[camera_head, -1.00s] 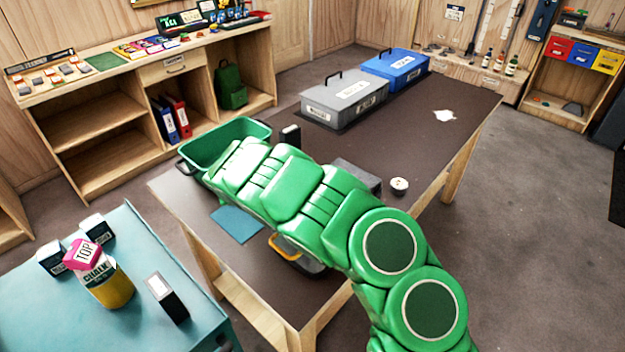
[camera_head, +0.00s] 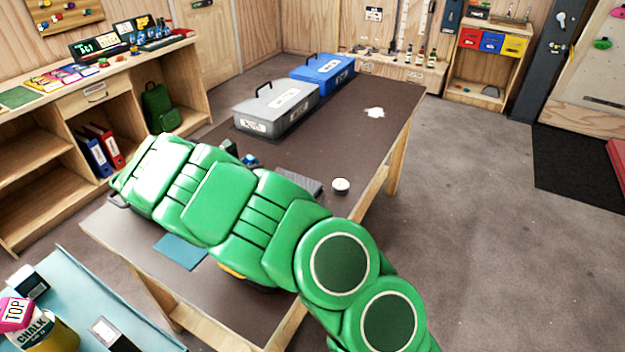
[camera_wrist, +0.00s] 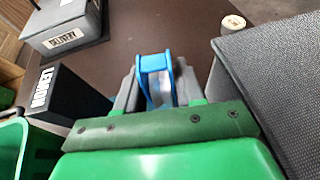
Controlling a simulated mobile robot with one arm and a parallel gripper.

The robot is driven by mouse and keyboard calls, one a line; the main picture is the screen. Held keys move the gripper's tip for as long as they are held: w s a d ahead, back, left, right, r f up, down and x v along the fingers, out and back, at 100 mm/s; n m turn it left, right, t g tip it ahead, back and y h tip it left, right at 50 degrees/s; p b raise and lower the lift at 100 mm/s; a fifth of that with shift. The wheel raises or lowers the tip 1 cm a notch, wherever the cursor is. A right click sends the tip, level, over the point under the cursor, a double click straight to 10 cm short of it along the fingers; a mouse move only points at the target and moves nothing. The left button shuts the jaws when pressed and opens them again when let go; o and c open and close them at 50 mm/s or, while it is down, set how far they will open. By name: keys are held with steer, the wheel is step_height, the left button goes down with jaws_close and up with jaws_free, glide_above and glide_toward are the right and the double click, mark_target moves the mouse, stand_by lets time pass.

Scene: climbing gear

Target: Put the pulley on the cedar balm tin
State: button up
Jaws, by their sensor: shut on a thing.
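The pulley (camera_wrist: 148,64) is blue and sits between the grey fingers of my gripper (camera_wrist: 157,78) in the wrist view. My gripper is shut on it. In the head view a small bit of blue, likely the pulley (camera_head: 252,160), shows just past my green arm; the arm hides most of the gripper. A small round tin with a pale lid, which I take for the cedar balm tin (camera_head: 341,186), stands on the dark table near its right edge. It also shows at the top right of the wrist view (camera_wrist: 233,23), apart from the gripper. Its label is unreadable.
A grey mesh-topped block (camera_wrist: 285,85) stands right of my gripper, near the tin. A black labelled box (camera_wrist: 62,92) and a green bin (camera_wrist: 35,145) are at left. Grey (camera_head: 275,110) and blue (camera_head: 322,68) toolboxes stand farther back. The table's far right is mostly clear.

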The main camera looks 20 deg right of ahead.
step_height(320, 180, up, 17)
steer(key=shift+w+d+f+n+t+y, duration=0.55)
steer(key=shift+w+d+n+t+y, duration=2.85)
steer(key=shift+d+n+y, duration=2.9)
steer(key=s+d+n+g+y, duration=0.35)
steer(key=s+d, duration=0.25)
steer(key=s, duration=0.6)
steer(key=s+d+n+g+y, duration=0.2)
steer(key=s+d+n+y, duration=0.2)
steer(key=s+d, duration=0.5)
glide_above(342, 184)
steer(key=shift+t+y, duration=0.25)
steer(key=shift+t, duration=0.1)
steer(key=shift+w+a+f, duration=0.1)
steer(key=shift+f, duration=11.6)
